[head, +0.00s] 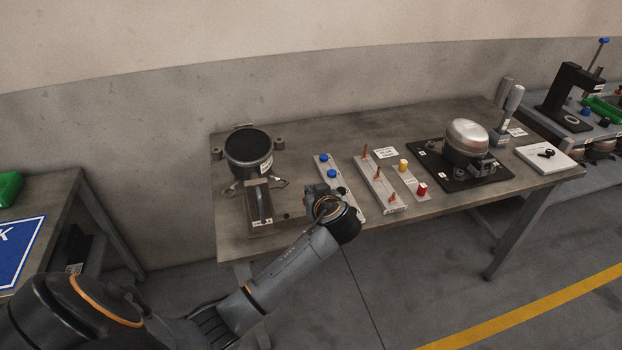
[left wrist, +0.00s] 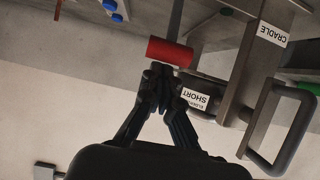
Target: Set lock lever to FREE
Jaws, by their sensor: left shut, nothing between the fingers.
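In the left wrist view a short red cylinder (left wrist: 169,52), which looks like the lock lever's grip, lies across just beyond my fingertips. My left gripper (left wrist: 160,82) is shut and empty, its tips close to the underside of the grip; I cannot tell if they touch. A metal stand labelled CRADLE (left wrist: 271,34) is right of the grip, with a SHORT label (left wrist: 195,98) below. In the head view my left gripper (head: 318,193) is beside the cradle fixture (head: 259,206), mostly hidden by its wrist. My right gripper is not in view.
A dark round compressor pot (head: 248,148) stands behind the cradle. A strip with blue buttons (head: 326,165), a plate with copper pins (head: 379,187) and a silver compressor (head: 466,143) on a black plate share the table (head: 433,116). A grey loop handle (left wrist: 262,165) is in the wrist view.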

